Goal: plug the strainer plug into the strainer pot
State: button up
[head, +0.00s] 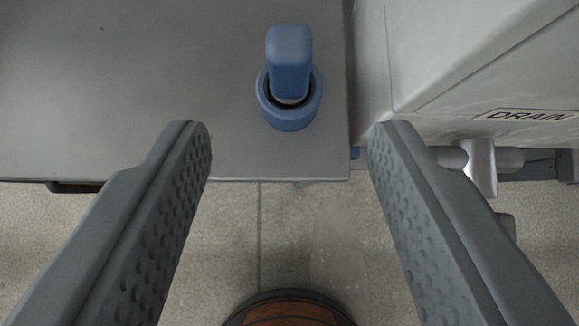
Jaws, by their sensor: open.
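A blue plug with a rounded block-shaped handle (290,50), likely the strainer plug, stands upright in a round blue collar (289,119) on a grey tabletop. A dark ring shows between the two. My gripper (292,127) is open, its two grey dimpled fingers wide apart. The plug lies beyond the fingertips, roughly midway between them, and nothing is held. I cannot clearly identify the strainer pot. A silver pipe fitting (482,165) sits at the right, below a DRAIN label.
A large light grey housing (460,50) rises close on the right. A dark-rimmed round brown object (290,313) is cut off at the bottom. Speckled floor (235,240) shows between the fingers.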

jog(key=v, duration=0.6)
jog(key=shift+s, duration=0.1)
dwell(0.3)
jog(key=s+r+t, duration=0.3)
jog(key=s+t, duration=0.1)
jog(key=s, duration=0.8)
jog(key=s+r+t, duration=0.3)
jog(key=s+t, duration=0.1)
jog(key=s, duration=0.9)
jog(key=shift+r, duration=0.35)
